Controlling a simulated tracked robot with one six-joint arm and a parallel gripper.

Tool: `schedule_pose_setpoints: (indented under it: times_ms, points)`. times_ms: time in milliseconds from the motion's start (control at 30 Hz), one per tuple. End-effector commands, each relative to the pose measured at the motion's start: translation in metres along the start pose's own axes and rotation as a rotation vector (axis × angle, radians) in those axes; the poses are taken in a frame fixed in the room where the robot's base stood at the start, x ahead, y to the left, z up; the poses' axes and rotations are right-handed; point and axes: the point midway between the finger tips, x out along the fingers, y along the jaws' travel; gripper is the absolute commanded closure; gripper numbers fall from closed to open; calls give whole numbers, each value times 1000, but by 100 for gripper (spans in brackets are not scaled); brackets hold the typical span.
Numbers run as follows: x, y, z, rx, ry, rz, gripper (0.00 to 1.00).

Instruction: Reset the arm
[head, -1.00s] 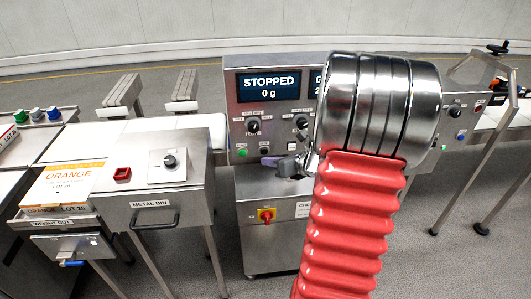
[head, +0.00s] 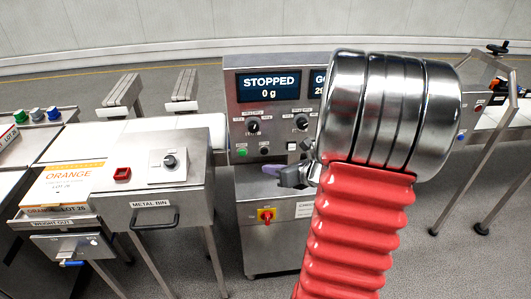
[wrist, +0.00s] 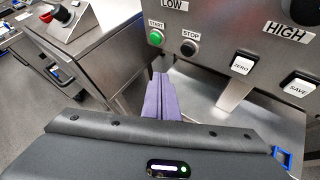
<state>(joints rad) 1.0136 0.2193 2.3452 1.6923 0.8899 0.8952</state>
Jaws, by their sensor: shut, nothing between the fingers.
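My gripper (head: 283,173) shows in the head view in front of the lower part of the checkweigher panel, left of my own red-sleeved arm. In the wrist view its purple fingers (wrist: 160,97) are together with nothing between them. They point toward the metal surface below the green START button (wrist: 155,37) and the black STOP button (wrist: 188,48), apart from both buttons as far as I can see. My arm's large metal joint hides the right part of the panel.
The panel's screen (head: 268,86) reads STOPPED, 0 g. Grey floor is open in front.

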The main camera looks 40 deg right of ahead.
Motion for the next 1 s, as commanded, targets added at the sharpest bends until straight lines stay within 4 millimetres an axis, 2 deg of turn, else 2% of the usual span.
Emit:
schedule_pose_setpoints:
  times_ms: [567, 667, 767, 867, 1000]
  points:
    - [0, 0, 0, -37, 0, 0, 100]
    - [0, 5, -6, -123, 23, 21, 100]
    - [-1, 16, -22, -249, 72, 71, 100]
    - [-7, 31, -39, -400, 127, 135, 100]
    - [-18, 59, -54, -649, 195, 246, 100]
